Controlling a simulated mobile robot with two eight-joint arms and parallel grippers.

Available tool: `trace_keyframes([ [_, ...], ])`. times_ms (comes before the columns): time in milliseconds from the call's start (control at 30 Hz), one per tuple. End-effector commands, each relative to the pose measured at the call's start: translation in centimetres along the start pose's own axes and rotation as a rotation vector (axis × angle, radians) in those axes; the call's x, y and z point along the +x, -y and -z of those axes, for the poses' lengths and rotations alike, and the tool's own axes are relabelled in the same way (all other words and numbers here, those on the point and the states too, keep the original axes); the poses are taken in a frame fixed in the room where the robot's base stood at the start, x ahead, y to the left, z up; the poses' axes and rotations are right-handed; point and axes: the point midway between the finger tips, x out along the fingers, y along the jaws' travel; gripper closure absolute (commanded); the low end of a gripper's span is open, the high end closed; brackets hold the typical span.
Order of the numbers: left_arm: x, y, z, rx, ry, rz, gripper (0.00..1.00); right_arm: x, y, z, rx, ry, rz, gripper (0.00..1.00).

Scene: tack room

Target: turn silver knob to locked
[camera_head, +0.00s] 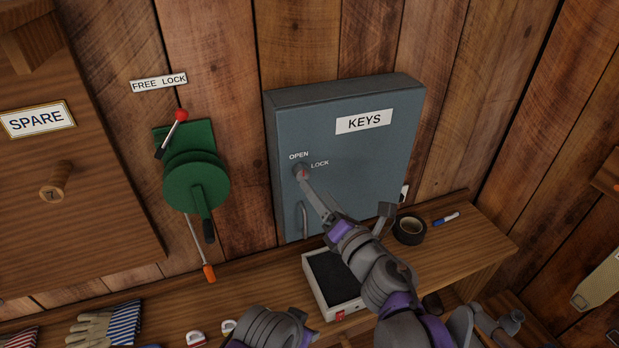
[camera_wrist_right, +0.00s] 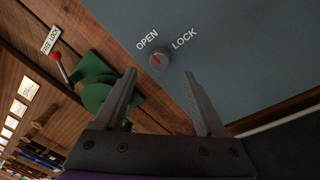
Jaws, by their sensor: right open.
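The silver knob (camera_wrist_right: 160,59) is on the front of the grey-blue KEYS cabinet (camera_head: 375,155). Its red mark points toward the OPEN label, with the LOCK label to the right. My right gripper (camera_wrist_right: 159,76) is open, with its two fingertips just short of the knob and on either side of it. The fingers are not closed on it. In the head view my right gripper (camera_head: 306,182) reaches up to the knob (camera_head: 298,168) from the lower right and partly covers it. My left gripper is not in view.
A cabinet handle (camera_head: 303,220) hangs below the knob. A green lever device (camera_head: 195,183) is on the wall to the left.

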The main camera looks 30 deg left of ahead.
Motion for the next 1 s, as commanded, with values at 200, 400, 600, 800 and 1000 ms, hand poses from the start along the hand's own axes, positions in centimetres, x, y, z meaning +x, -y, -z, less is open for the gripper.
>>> trace_keyframes([
  [200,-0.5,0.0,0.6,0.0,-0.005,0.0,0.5,4.0,-0.1,-0.1,0.0,0.0,-0.001,0.27],
  [400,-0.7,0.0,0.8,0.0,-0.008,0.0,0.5,5.8,0.0,-0.1,0.001,0.002,0.001,0.27],
  [600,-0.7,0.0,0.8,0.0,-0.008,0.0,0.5,6.1,0.1,-0.1,0.002,0.002,0.002,0.27],
  [800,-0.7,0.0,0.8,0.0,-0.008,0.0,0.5,6.1,0.1,-0.1,0.002,0.002,0.002,0.38],
  [1000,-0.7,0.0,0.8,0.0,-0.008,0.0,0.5,6.1,0.1,-0.1,0.002,0.002,0.002,0.74],
])
